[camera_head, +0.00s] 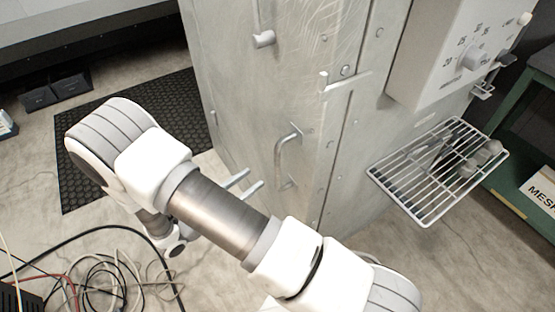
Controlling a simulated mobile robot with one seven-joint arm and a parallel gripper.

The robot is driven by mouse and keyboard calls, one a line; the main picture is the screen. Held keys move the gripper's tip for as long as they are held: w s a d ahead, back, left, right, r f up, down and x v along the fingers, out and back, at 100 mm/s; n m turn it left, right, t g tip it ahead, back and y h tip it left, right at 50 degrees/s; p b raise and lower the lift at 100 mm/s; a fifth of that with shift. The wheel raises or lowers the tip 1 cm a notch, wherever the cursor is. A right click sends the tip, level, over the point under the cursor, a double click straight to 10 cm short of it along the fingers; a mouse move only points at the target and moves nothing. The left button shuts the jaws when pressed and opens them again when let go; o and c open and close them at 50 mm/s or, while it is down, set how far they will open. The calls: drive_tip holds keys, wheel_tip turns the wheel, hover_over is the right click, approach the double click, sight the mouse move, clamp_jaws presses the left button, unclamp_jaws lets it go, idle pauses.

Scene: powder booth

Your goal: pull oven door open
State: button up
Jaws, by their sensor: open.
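The oven is a tall, pale metal cabinet in the upper middle. Its door (240,110) looks flush with the seam on its right side. A D-shaped handle (279,160) stands out from the door's lower part. My gripper (246,185) shows as two pale fingers beyond my forearm, just left of the handle. The fingers are apart and empty, and point toward the handle. I see a gap between them and the handle. The gripper's base is hidden behind my arm.
A lever (340,82) sits at the door seam. A wire shelf (440,172) with metal parts juts out at right, under a control box (440,60) with a dial. Loose cables (110,275) lie at lower left. A black mat (130,110) lies left of the oven.

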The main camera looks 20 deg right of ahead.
sight(277, 161)
drive_tip(key=x, duration=1)
drive_tip(key=shift+w+d, duration=0.1)
drive_tip(key=shift+d, duration=0.1)
clamp_jaws()
idle(1.0)
